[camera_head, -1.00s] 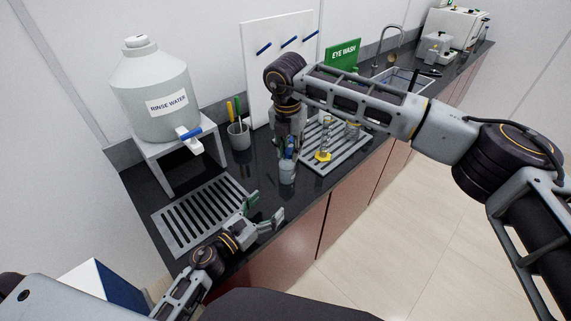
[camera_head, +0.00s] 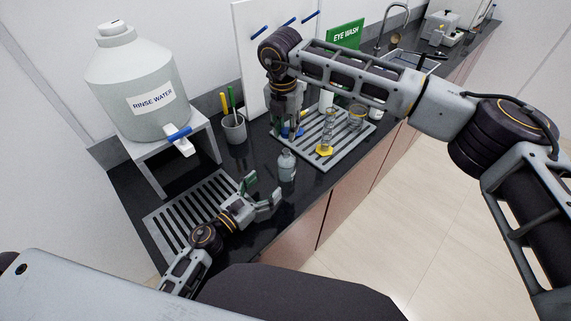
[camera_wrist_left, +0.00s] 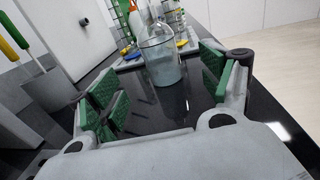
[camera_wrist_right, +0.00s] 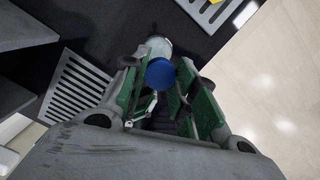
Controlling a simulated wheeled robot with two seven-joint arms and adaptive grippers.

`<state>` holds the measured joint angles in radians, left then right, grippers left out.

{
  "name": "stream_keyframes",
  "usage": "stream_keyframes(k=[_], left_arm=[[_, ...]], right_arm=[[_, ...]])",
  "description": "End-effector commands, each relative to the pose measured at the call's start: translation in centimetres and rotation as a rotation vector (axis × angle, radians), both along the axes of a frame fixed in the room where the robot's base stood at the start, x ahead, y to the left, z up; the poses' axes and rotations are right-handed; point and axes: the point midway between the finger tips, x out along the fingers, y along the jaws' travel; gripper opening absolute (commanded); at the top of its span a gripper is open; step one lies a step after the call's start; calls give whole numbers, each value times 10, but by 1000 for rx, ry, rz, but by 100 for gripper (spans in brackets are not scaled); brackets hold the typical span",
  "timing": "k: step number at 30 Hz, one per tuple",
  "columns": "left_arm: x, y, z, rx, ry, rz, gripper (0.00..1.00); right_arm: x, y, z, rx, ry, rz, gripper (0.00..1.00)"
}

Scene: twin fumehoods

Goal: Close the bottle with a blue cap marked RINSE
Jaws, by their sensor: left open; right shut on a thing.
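The small clear grey bottle (camera_head: 287,166) stands upright and uncapped on the black counter. My right gripper (camera_head: 290,133) is shut on the blue cap (camera_wrist_right: 160,72), above and behind the bottle in the head view. In the right wrist view the bottle (camera_wrist_right: 159,46) shows just beyond the cap, apart from it. No marking is readable on the cap or bottle. My left gripper (camera_head: 260,192) is open and empty, low over the counter on the near left side of the bottle. In the left wrist view the bottle (camera_wrist_left: 161,62) is ahead, between and beyond the fingers.
A rinse water tank (camera_head: 136,85) sits on a grey stand at left, above a slotted drain (camera_head: 190,212). A pen cup (camera_head: 233,128) stands behind. A slatted tray (camera_head: 345,150) with a yellow-based cylinder (camera_head: 326,140) lies right of the bottle. The counter's front edge is close.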

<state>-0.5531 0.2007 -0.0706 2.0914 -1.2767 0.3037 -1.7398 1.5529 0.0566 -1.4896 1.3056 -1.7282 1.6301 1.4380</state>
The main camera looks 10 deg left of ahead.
Motion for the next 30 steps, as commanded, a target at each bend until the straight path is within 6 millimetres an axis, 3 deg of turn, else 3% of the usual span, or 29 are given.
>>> stream_keyframes(k=[20,30], left_arm=[[1,-1,0,0,0,-1,80],[16,-8,0,0,-1,-1,80]], right_arm=[[0,0,0,0,0,0,21],[0,0,0,0,0,0,21]])
